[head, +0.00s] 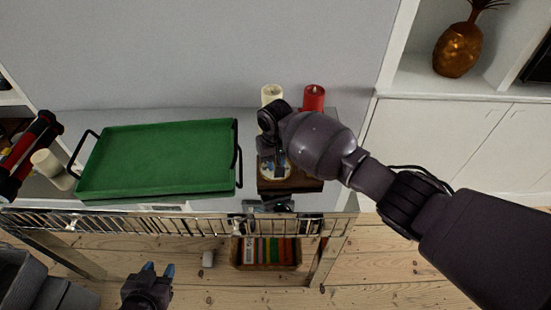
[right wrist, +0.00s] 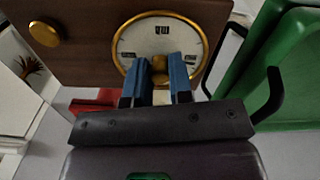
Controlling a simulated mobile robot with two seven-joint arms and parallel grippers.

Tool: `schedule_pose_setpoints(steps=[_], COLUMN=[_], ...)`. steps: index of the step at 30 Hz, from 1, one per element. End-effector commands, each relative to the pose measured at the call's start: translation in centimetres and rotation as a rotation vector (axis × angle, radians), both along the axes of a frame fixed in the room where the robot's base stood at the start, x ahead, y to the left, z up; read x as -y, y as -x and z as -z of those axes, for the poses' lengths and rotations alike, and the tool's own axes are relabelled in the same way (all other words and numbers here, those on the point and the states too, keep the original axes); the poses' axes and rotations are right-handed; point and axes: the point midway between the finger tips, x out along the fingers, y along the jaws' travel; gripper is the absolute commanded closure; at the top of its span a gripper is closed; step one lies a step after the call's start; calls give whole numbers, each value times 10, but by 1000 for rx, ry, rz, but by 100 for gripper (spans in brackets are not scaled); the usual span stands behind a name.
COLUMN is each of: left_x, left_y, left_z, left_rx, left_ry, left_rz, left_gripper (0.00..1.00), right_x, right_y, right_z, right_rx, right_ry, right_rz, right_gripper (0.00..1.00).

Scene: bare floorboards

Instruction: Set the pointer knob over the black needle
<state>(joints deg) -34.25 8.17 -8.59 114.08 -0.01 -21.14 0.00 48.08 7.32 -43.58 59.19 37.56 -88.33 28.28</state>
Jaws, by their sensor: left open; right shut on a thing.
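A brown wooden box (head: 305,185) stands on the table, and it fills the top of the right wrist view (right wrist: 85,65). Its front carries a white dial (right wrist: 140,40) with a gold rim. The gold pointer knob (right wrist: 159,66) is at the dial's lower middle. My right gripper (right wrist: 166,75) is shut on this knob, a blue fingertip on each side. The fingers hide part of the knob and dial, and I cannot make out the black needle. In the head view my left gripper (head: 160,269) is open and empty, low in front of the table.
A green tray (head: 160,158) with black handles lies left of the box. A cream candle (head: 271,94) and a red candle (head: 314,98) stand behind it. A second gold knob (right wrist: 44,33) sits on the box. A book crate (head: 266,266) is below.

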Motion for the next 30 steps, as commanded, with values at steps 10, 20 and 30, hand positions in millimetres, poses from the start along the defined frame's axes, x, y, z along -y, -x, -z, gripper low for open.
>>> schedule_pose_setpoints(steps=[10,20,30], left_x=[-1,-1,0], left_y=[0,0,-3], left_z=[-20,-30,-36], left_rx=[7,10,15], left_ry=[0,0,0], left_rz=[-2,-2,0], left_gripper=[57,57,57], right_x=[0,0,0], right_y=[0,0,0], right_z=[-2,-1,0], right_rx=[0,0,0], right_ry=[0,0,0], right_rz=[-330,-643,-967], right_gripper=[100,100,100])
